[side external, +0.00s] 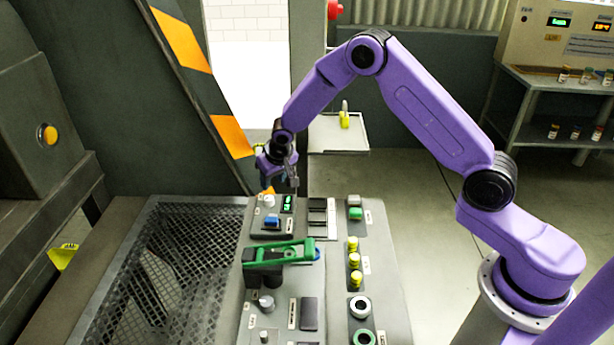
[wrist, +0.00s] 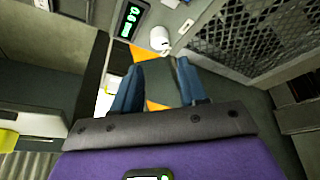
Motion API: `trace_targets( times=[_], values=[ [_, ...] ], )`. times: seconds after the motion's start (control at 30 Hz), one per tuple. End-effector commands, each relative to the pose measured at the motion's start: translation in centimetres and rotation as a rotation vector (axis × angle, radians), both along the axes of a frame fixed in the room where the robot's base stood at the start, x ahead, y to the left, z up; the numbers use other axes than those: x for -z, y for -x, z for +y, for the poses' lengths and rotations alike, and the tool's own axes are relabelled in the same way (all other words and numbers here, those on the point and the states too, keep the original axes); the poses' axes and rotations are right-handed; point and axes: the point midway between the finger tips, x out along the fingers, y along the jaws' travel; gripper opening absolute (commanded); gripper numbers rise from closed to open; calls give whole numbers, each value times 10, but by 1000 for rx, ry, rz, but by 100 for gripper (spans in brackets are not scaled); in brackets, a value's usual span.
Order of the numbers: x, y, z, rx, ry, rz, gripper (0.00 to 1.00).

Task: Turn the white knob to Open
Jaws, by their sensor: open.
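The white knob (side external: 269,200) sits at the far end of the grey control panel (side external: 232,290), left of a small display with green characters (side external: 287,204). In the wrist view the knob (wrist: 160,38) lies just beyond the fingertips, roughly centred between them, with the display (wrist: 131,20) to its left. My gripper (side external: 279,182) is above the far end of the panel, close to the knob. In the wrist view my gripper (wrist: 160,64) has its two blue fingers apart with nothing between them. The knob's pointer and label are too small to read.
A blue switch (side external: 271,221) and a green lever (side external: 288,252) stand nearer on the panel. Yellow buttons (side external: 354,261) and a green button (side external: 355,213) are to the right. A dark mesh grille (side external: 170,270) lies left. A striped post (side external: 190,50) rises behind.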

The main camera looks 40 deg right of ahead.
Motion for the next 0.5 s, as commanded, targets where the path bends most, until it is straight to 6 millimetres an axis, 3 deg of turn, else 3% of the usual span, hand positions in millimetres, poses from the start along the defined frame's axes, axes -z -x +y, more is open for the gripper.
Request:
trace_targets(
  times=[0.5],
  values=[
    [-78,38,12,-28,4,7,42]
  ],
)
